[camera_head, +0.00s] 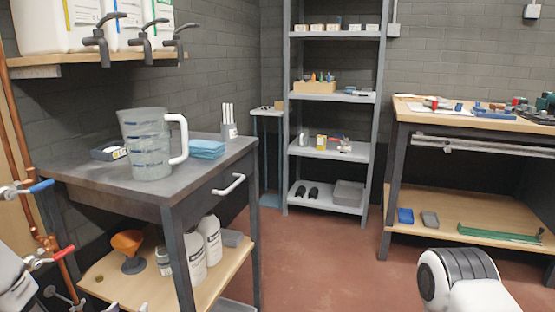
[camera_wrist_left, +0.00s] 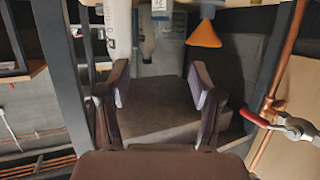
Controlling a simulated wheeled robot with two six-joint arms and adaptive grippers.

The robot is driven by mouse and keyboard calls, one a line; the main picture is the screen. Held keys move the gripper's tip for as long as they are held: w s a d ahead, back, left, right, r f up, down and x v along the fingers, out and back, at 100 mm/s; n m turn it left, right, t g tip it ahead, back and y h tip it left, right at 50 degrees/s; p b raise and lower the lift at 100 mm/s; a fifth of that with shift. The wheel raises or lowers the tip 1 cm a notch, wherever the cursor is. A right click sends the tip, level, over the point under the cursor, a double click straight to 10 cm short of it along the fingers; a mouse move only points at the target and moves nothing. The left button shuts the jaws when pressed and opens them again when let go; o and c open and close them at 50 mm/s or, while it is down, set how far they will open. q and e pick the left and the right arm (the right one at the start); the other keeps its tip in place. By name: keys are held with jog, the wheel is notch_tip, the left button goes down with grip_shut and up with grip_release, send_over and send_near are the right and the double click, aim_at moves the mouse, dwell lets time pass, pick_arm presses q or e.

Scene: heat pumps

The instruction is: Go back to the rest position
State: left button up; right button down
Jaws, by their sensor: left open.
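My left gripper (camera_wrist_left: 160,90) shows in the left wrist view with its two dark fingers spread apart and nothing between them. In that view an orange funnel (camera_wrist_left: 205,35) and white bottles lie beyond the fingertips, apart from them. In the head view only a white part of my left arm shows clearly at the lower left edge, beside the copper pipes. A white and black link of my right arm shows at the lower right. My right gripper is out of view.
A workbench (camera_head: 75,178) carries a clear measuring jug (camera_head: 150,150) and blue cloths (camera_head: 207,149); its lower shelf holds bottles and the funnel (camera_head: 127,243). Copper pipes with a red-handled valve (camera_wrist_left: 250,117) stand close to the left gripper. Red floor (camera_head: 320,250) is clear ahead.

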pick_arm(q)
jog(key=s+d+f+m+g+h, duration=0.1)
jog(key=s+d+f+g, duration=0.25)
jog(key=s+f, duration=0.35)
jog(key=s+d+f+m+g+h, duration=0.1)
jog(key=s+d+f+g, duration=0.3)
jog(key=f, duration=0.5)
jog(key=s+d+f+n+g+y, duration=0.1)
jog(key=s+d+f+g, duration=0.15)
jog(key=s, duration=0.85)
jog(key=s+d+f+n+g, duration=0.1)
jog(key=s+f+g, duration=0.25)
jog(key=s, duration=0.75)
notch_tip(320, 180, up, 31)
jog(key=p, duration=3)
jog(key=shift+w+a+f+g, duration=0.15)
jog(key=shift+a+f+g, duration=0.1)
jog(key=shift+g, duration=0.2)
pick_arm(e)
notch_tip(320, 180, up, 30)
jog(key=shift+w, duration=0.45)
